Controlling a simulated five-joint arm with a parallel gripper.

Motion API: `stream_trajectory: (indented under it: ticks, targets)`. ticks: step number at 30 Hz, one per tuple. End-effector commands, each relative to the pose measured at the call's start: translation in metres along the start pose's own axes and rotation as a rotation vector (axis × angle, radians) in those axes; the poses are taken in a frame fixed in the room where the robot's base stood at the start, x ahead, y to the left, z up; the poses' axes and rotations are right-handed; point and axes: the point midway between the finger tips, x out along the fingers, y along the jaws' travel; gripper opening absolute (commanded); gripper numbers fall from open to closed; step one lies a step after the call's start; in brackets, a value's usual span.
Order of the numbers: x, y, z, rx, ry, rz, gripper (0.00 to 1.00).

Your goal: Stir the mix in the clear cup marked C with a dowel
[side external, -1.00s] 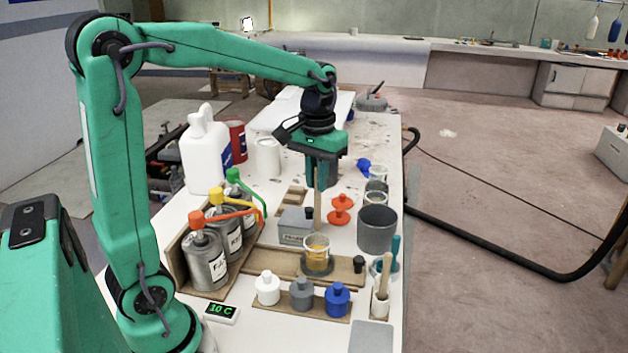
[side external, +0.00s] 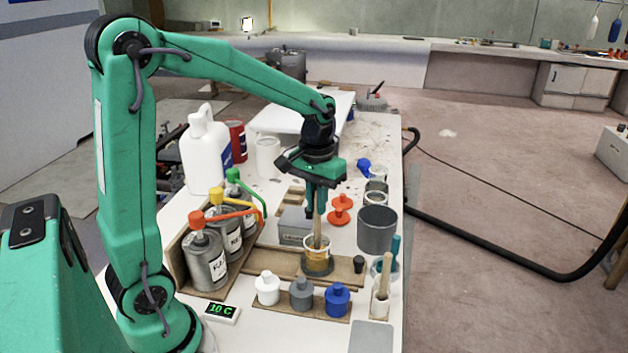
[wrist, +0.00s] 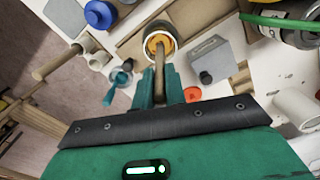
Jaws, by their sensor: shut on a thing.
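The clear cup (side external: 317,262) holds an amber mix and stands on the wooden board in the middle of the bench. Its letter mark cannot be read. My gripper (side external: 318,208) is above the cup, shut on a wooden dowel (side external: 318,232) that points down. The dowel's lower end is inside the cup, at the mix. In the wrist view the dowel (wrist: 159,62) runs from between the fingers (wrist: 159,88) into the cup (wrist: 160,36), whose rim encircles it. How deep its tip sits is hidden.
Pump cans (side external: 205,262) stand in a wooden rack to the left. Small white, grey and blue bottles (side external: 337,300) line the front. A grey box (side external: 295,226), red spool (side external: 341,212) and grey pot (side external: 377,229) stand close behind and right. A holder (side external: 381,303) has another stick.

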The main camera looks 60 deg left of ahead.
Motion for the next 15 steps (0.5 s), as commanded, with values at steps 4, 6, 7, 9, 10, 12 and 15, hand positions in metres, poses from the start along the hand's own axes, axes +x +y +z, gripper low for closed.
stream_trajectory:
  ticks: [4,6,7,9,10,12,15]
  targets:
    - [0.008,0.000,0.000,0.000,0.000,0.000,0.00]
    - [0.013,0.000,0.000,0.000,0.000,0.000,0.00]
    - [0.014,0.000,0.000,0.000,0.000,0.000,0.00]
    - [0.018,0.000,0.001,0.000,-0.001,0.000,0.00]
    - [0.020,0.000,0.000,0.000,-0.002,0.000,0.00]
    - [0.024,0.000,0.000,0.000,-0.001,0.000,0.00]
    - [0.029,0.000,0.000,0.000,0.000,0.000,0.00]
